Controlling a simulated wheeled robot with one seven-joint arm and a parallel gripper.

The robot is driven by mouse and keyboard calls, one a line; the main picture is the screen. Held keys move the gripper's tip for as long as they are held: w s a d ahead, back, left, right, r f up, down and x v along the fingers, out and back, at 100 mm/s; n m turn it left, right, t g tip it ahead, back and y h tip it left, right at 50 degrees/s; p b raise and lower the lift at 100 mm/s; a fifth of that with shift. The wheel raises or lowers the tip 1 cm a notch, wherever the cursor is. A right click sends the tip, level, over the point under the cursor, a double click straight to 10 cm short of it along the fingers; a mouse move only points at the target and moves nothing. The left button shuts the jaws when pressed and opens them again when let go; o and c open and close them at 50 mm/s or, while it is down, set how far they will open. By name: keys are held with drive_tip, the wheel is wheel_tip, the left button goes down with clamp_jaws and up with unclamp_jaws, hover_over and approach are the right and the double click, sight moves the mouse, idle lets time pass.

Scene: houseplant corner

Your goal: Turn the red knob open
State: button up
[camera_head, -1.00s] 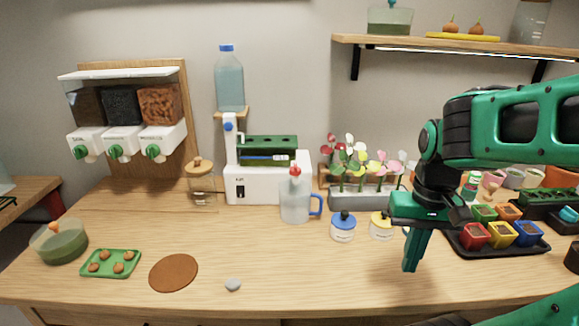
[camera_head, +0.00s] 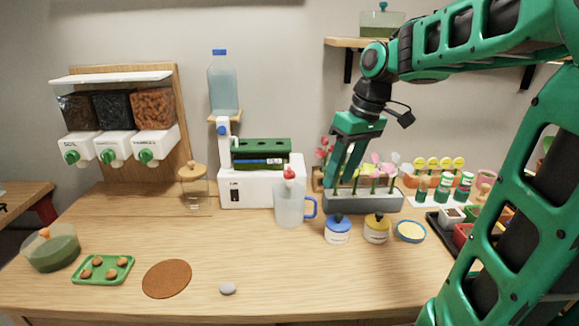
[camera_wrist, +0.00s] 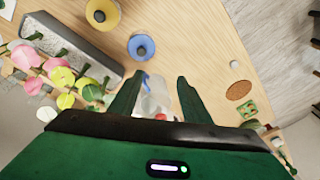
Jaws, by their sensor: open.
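The jug stands upright in front of the white machine (camera_head: 262,190). My gripper (camera_head: 340,180) is open and empty, pointing down right of the jug, near the flower planter. It also shows in the wrist view (camera_wrist: 160,76). I cannot tell its exact distance from the red top.
The flower planter (camera_head: 365,203) stands right of the jug. A blue-lidded jar (camera_head: 338,230), a yellow-lidded jar (camera_head: 376,230) and a blue-rimmed bowl (camera_head: 411,232) stand in front. Dispensers with green knobs (camera_head: 109,152) are at the left. The front middle table is mostly clear.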

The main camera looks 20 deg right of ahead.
sight(290, 167)
drive_tip(key=w+a+r+n+y, duration=0.2)
drive_tip(key=w+r+n, duration=0.5)
drive_tip(key=w+n, duration=0.45)
drive_tip(key=shift+m, duration=0.35)
drive_tip(key=x, duration=1.1)
drive_tip(key=shift+w+a+r, duration=0.1)
drive_tip(key=shift+w+a, duration=0.1)
drive_tip(key=c, duration=1)
